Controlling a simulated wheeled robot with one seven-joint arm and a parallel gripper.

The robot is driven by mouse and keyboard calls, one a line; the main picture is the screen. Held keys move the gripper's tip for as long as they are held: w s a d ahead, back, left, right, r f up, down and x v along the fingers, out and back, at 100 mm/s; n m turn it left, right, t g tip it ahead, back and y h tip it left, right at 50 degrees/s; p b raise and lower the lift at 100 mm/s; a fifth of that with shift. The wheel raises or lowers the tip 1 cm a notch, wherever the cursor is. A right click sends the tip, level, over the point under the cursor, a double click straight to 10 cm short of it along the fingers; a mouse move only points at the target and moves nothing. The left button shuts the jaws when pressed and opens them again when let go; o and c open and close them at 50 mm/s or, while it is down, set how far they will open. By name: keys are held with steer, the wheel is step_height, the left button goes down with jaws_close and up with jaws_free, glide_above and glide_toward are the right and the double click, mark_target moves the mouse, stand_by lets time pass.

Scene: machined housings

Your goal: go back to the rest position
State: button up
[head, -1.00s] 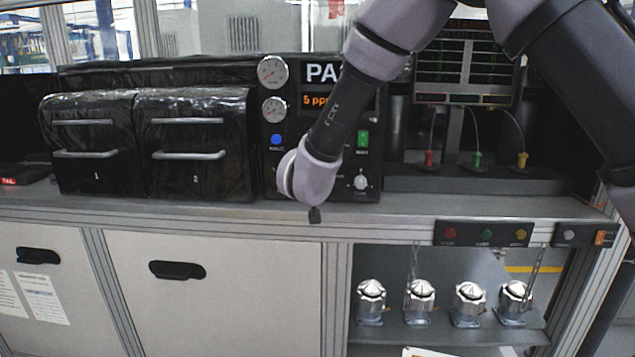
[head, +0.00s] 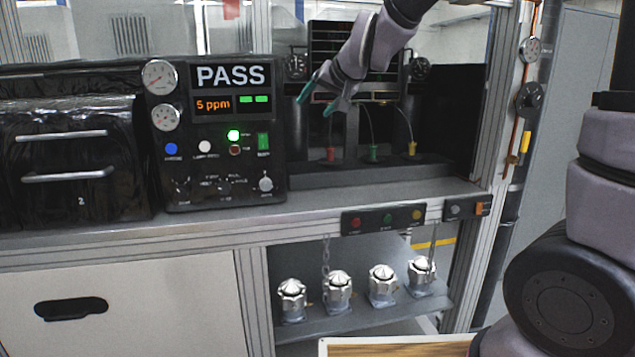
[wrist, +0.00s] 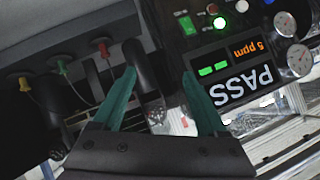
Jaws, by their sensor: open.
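My gripper (head: 322,101) is raised in front of the upper part of the dark open bay, right of the test panel, in the head view. Its two green fingers are apart with nothing between them. They also show spread and empty in the wrist view (wrist: 160,92). The test panel (head: 222,158) reads PASS and 5 ppm, with a green lamp lit; it shows upside down in the wrist view (wrist: 240,70). My arm reaches in from the top of the head view.
Several silver housings (head: 337,291) stand on the lower shelf (head: 350,322). Red, green and yellow connectors (head: 374,152) with thin leads are in the bay below my gripper. A button strip (head: 385,219) runs along the bench edge.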

steer(key=s+d+r+m+g, duration=0.1)
steer(key=s+d, duration=0.3)
steer(key=d, duration=0.3)
steer(key=s+d+r, duration=0.2)
steer(key=s+d, duration=0.3)
steer(key=d, duration=0.2)
steer(key=s+d+f+m+g+h, duration=0.2)
steer(key=s+d+f+m+h, duration=0.1)
steer(key=s+d, duration=0.8)
steer(key=shift+s+h, duration=0.4)
steer(key=shift+s, duration=0.6)
